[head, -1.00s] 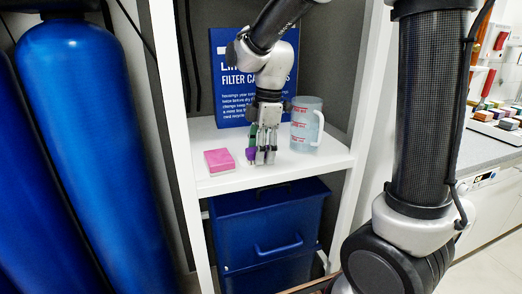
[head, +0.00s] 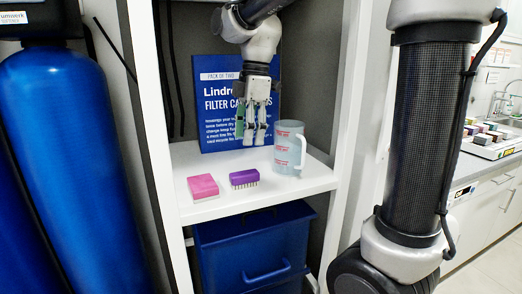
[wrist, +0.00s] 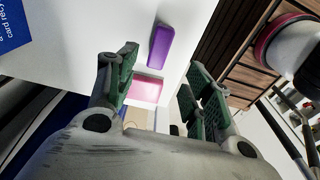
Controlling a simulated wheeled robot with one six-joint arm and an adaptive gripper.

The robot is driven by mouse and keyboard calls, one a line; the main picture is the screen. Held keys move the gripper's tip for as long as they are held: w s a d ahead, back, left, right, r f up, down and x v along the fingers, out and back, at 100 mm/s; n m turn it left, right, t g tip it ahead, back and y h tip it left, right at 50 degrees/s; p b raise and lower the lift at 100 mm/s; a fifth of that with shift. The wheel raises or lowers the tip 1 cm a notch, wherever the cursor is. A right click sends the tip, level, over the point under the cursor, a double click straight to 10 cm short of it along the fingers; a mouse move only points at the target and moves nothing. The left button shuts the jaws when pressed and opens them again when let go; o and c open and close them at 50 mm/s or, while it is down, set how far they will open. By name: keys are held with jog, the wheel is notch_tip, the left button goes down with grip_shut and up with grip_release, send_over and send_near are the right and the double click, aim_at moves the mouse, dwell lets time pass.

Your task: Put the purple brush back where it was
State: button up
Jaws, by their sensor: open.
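The purple brush (head: 244,178) lies on the white shelf (head: 215,208), bristles facing down and toward the front edge. It sits just right of a pink block (head: 203,187), with a gap between them. My gripper (head: 251,141) hangs above and behind the brush, fingers pointing down, apart from it. In the wrist view my gripper (wrist: 158,75) has its green-padded fingers spread with nothing held between them. The brush (wrist: 160,46) and the pink block (wrist: 147,90) both show beyond the fingers there.
A clear jug with red print (head: 289,147) stands close to the right of my gripper. A blue filter box (head: 220,103) stands behind it at the back of the shelf. White uprights bound the shelf, and a blue bin (head: 250,245) is below.

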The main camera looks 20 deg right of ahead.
jog(key=s+d+f+m+t, duration=0.2)
jog(key=s+d+m, duration=0.4)
jog(key=s+m, duration=0.3)
jog(key=s+d+f+m+t+h, duration=0.1)
jog(key=s+d+f+m+t, duration=0.1)
jog(key=s+d+m, duration=0.5)
jog(key=s+f+m, duration=0.1)
jog(key=s+m, duration=0.1)
jog(key=s, duration=0.1)
jog(key=shift+d, duration=0.2)
